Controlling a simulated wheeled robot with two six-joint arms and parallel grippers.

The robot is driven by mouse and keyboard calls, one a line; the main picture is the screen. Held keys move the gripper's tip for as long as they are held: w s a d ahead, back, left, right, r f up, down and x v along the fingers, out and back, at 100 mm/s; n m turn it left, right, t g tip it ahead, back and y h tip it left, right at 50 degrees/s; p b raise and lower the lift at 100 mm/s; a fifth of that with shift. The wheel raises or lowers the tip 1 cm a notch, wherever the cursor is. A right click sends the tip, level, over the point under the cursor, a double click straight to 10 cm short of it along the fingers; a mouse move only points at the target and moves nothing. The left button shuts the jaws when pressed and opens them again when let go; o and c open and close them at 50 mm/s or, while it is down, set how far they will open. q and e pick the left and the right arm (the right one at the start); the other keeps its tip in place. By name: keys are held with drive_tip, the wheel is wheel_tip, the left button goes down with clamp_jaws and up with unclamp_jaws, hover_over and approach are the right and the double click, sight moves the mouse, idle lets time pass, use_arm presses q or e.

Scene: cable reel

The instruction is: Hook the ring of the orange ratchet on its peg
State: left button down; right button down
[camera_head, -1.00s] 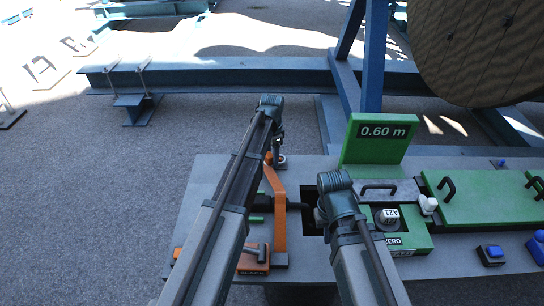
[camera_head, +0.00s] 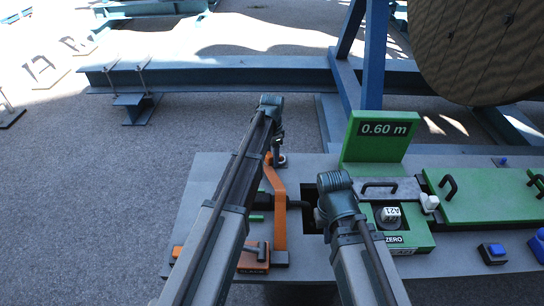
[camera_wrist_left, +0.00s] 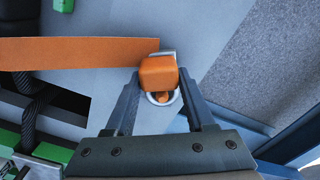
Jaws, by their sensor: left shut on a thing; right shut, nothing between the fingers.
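The orange ratchet (camera_head: 252,262) lies at the front left of the grey bench, with an orange bent bar (camera_head: 279,215) rising beside it. My left gripper (camera_head: 277,156) is at the far end of that bar. In the left wrist view its fingers (camera_wrist_left: 162,112) stand either side of an orange block (camera_wrist_left: 158,74) and a pale ring (camera_wrist_left: 153,98). Orange shows inside the ring; I cannot tell whether the ring is around the peg or only in front of it. My right gripper (camera_head: 322,218) is shut and empty by a dark opening; its fingers are mostly hidden behind its wrist.
A green sign reading 0.60 m (camera_head: 376,151) stands behind the right arm. A green ZERO block (camera_head: 415,238), a green cover with black handles (camera_head: 485,198) and blue buttons (camera_head: 493,251) lie to the right. A black cable (camera_wrist_left: 42,100) runs near the orange bar.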

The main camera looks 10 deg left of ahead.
use_arm(q)
drive_tip(key=shift+c, duration=0.9)
unclamp_jaws()
wheel_tip(320, 180, up, 14)
drive_tip(key=p, duration=1.4)
use_arm(e)
wheel_tip(320, 180, up, 14)
use_arm(q)
drive_tip(key=shift+f, duration=0.15)
use_arm(e)
drive_tip(key=shift+f, duration=0.15)
use_arm(q)
drive_tip(key=s+d+n, duration=0.3)
drive_tip(key=s+d, duration=0.2)
drive_tip(key=s, duration=0.9)
drive_tip(key=s+d+n+y, duration=0.1)
drive_tip(key=s+d+n, duration=0.2)
drive_tip(key=s, duration=1.1)
drive_tip(key=shift+d, duration=1.2)
